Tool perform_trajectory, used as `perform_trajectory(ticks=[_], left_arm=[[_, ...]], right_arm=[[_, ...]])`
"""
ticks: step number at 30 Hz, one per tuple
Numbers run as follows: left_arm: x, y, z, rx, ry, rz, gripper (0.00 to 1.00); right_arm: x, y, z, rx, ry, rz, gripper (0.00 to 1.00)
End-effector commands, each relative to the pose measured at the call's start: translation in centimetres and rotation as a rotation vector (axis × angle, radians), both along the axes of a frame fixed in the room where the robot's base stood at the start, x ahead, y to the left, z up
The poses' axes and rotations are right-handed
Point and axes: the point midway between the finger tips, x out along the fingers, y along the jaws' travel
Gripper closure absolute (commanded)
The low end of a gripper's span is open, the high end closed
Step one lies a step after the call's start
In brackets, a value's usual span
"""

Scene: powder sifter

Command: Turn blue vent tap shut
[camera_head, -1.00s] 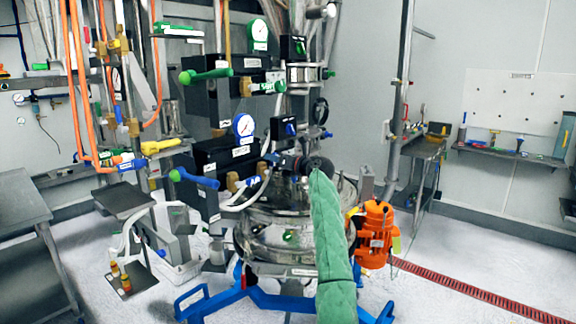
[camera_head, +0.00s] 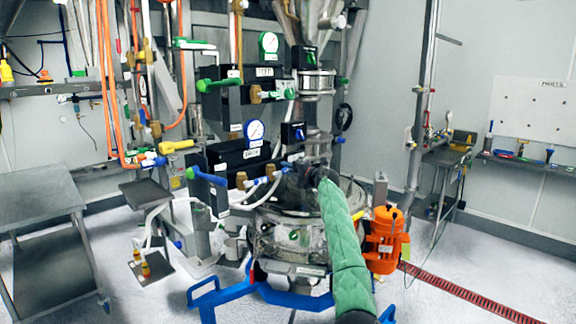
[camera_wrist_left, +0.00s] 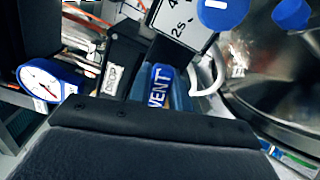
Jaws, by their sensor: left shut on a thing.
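The blue vent tap (camera_head: 262,181) sticks out to the right of a brass valve body, below the blue-rimmed gauge. In the left wrist view its blue handle, lettered VENT (camera_wrist_left: 158,86), stands between the jaws, right in front of the dark gripper body. My left gripper (camera_head: 292,178) is at the end of the green-sleeved arm and is shut on this handle. The gripper is dark and blends into the steel vessel behind it, so its fingers are hard to make out in the head view. My right gripper is not in view.
A blue lever (camera_head: 207,177) on a black box is left of the tap. The blue gauge (camera_head: 254,130) and a green lever (camera_head: 219,84) are above. The steel vessel (camera_head: 285,233) is close below, with an orange motor (camera_head: 383,237) to its right. A hose curves beside the tap.

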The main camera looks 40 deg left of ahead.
Motion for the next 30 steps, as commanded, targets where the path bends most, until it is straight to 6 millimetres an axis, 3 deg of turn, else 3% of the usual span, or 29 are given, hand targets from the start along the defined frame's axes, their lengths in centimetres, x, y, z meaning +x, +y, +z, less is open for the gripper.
perform_trajectory(ticks=[12, 30], left_arm=[[0.3, -0.1, -1.0, 0.018, 0.214, -0.003, 1.00], [0.3, -0.2, -1.3, 0.022, 0.253, -0.003, 1.00]], right_arm=[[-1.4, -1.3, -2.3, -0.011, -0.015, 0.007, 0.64], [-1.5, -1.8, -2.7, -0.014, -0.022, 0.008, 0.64]])
